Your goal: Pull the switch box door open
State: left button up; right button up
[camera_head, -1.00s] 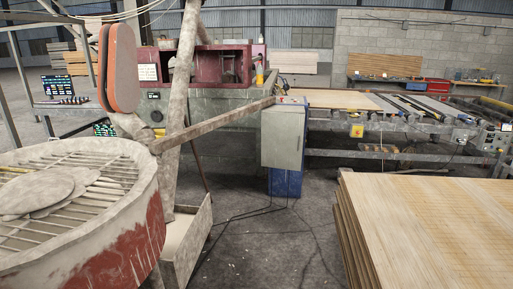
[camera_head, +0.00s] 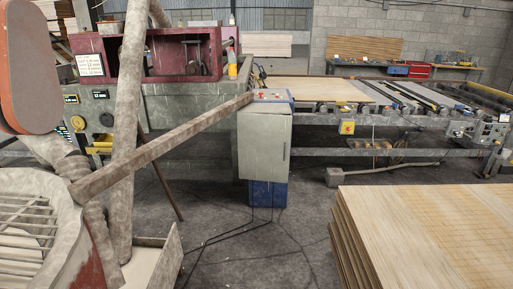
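The switch box (camera_head: 277,108) stands near the middle of the head view, on a blue base (camera_head: 267,194). Its grey door (camera_head: 265,150) faces me and looks closed. Red buttons and a light control panel (camera_head: 270,96) show on its top. A slanting beam ends at the box's upper left edge. Neither of my grippers shows in the head view.
A veneer stack (camera_head: 420,225) fills the lower right. A round grated drum (camera_head: 30,235) and slanting beam (camera_head: 165,145) block the left. A roller conveyor (camera_head: 400,105) runs behind. Dark cables cross the open floor (camera_head: 255,250) before the box.

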aim_at(264, 140)
jog(key=i+l, duration=0.1)
jog(key=i, duration=0.85)
jog(key=i+j+z, duration=0.1)
jog(key=i, duration=0.45)
jog(key=i+j, duration=0.15)
jog(key=i, duration=0.4)
jog(key=l+z, duration=0.05)
